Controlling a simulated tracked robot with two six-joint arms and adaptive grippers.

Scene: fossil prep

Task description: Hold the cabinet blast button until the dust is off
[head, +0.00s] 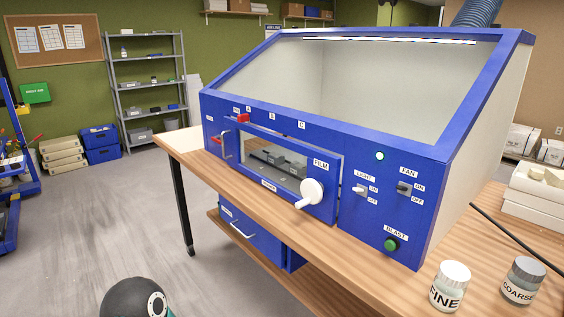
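The blue blast cabinet (300,140) stands on a wooden bench, with a large sloped window on top. Its green BLAST button (391,245) is at the lower right of the front panel, below the FAN switch (404,188) and the LIGHT switch (360,190). A round pale indicator (380,156) sits above the switches. Through the front door window, grey blocky pieces (275,158) show inside; I cannot tell how dusty they are. Neither gripper is in view. A dark rounded part of my arm shows at the bottom left, well away from the button.
A white crank knob (312,192) sticks out from the door. Jars labelled FINE (450,287) and COARSE (522,281) stand on the bench (300,258), right of the BLAST button. A black hose or cable (510,232) crosses the right side.

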